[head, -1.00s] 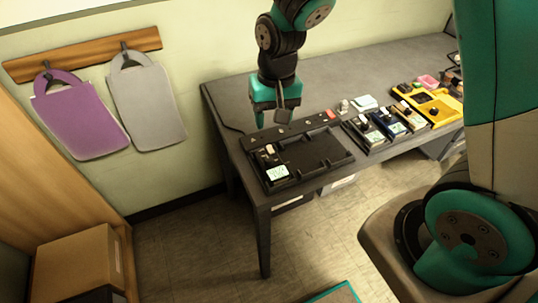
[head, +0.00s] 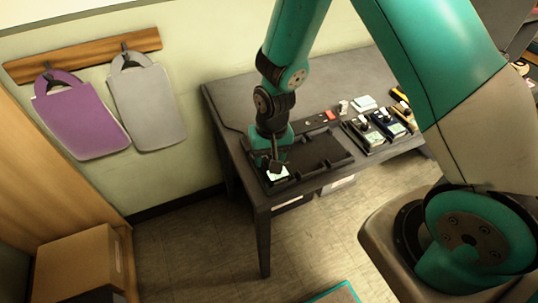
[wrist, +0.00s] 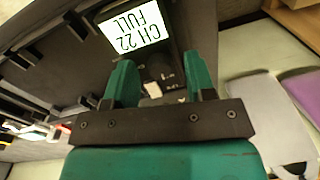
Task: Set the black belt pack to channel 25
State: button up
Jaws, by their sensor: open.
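The black belt pack (head: 278,174) sits in the left end of the black charging tray (head: 322,153) on the desk. In the wrist view its lit white display (wrist: 135,25) reads "CH 22 FULL", seen turned over. My gripper (head: 273,161) is low over the pack and hides most of it in the head view. In the wrist view my gripper (wrist: 162,82) is open, its green fingers apart on either side of a small pale piece (wrist: 153,89) on the pack's top. I cannot tell whether the fingers touch anything.
Several other belt packs stand in a row to the right on the grey desk (head: 235,98), partly behind my arm. The tray's right part is empty. A purple bag (head: 80,120) and a grey bag (head: 148,105) hang on the wall. A cardboard box (head: 75,265) stands below.

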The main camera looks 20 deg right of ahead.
grip_shut()
jog(key=shift+m, duration=0.3)
jog(key=m, duration=0.3)
jog(key=shift+m, duration=2)
